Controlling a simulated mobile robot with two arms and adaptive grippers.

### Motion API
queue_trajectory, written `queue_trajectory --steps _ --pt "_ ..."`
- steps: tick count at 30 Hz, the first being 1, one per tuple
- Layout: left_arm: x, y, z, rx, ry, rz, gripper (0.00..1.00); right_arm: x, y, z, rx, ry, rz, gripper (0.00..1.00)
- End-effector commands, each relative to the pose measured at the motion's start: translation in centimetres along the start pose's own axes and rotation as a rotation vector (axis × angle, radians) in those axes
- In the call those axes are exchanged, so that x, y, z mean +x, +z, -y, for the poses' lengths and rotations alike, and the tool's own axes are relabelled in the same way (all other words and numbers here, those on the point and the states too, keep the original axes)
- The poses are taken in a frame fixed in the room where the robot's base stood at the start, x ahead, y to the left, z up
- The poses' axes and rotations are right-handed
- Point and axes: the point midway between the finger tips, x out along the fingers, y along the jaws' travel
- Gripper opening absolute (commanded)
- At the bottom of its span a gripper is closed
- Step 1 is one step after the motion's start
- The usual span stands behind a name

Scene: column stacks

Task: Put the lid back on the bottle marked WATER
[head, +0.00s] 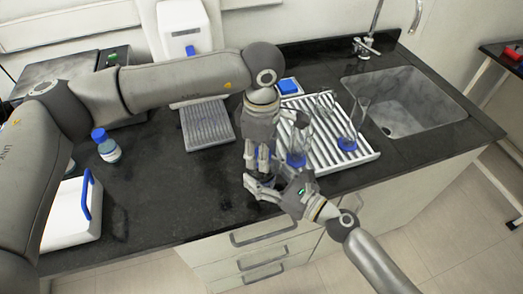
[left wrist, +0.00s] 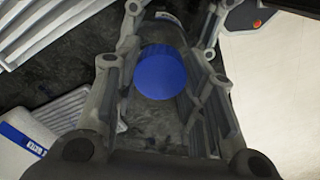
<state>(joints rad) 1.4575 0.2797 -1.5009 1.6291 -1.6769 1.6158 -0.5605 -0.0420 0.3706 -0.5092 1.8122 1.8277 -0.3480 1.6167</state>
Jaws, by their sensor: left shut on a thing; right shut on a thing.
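My left gripper (head: 260,168) points down over the front of the dark counter and is shut on a round blue lid (left wrist: 160,73), which lies between its fingers in the left wrist view. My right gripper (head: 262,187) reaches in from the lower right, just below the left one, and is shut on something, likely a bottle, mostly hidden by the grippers. I cannot tell whether the lid touches a bottle. No WATER marking is readable. Another bottle with a blue cap (head: 107,146) stands upright at the left of the counter.
A white ribbed rack (head: 345,160) with glassware on blue bases stands right of the grippers, before the sink (head: 405,100). A grey ribbed tray (head: 207,125) lies behind. A white box with a blue handle (head: 68,220) stands front left. The counter between is clear.

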Motion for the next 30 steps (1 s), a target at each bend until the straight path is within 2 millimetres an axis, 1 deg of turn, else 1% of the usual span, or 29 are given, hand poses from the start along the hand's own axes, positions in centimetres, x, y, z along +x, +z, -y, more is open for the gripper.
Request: queue_trajectory --steps 1,6,21,23,27,28,30 --pt "-0.03 -0.04 -0.06 0.078 0.002 0.0 0.09 0.0 0.01 -0.06 0.0 0.002 0.0 0.0" --pt "-0.01 -0.02 -0.07 0.361 0.003 0.0 0.09 0.01 0.01 -0.06 0.0 0.002 0.0 0.0" --pt "0.03 -0.04 -0.07 1.167 0.002 -0.002 0.09 0.01 0.01 -0.08 0.0 0.002 0.0 0.0" --pt "0.03 -0.03 -0.06 1.22 0.002 -0.002 0.09 0.01 0.0 -0.09 0.0 0.002 0.0 0.0" --pt "0.03 -0.02 -0.06 1.212 0.002 -0.001 0.09 0.01 0.0 -0.09 0.0 0.002 0.0 0.0" --pt "0.04 -0.02 -0.06 1.211 0.002 -0.001 0.41 0.01 0.0 -0.09 0.0 0.002 0.0 0.0" --pt "0.04 -0.02 -0.06 1.211 0.002 -0.001 0.5 0.01 0.0 -0.09 0.0 0.002 0.0 0.0"
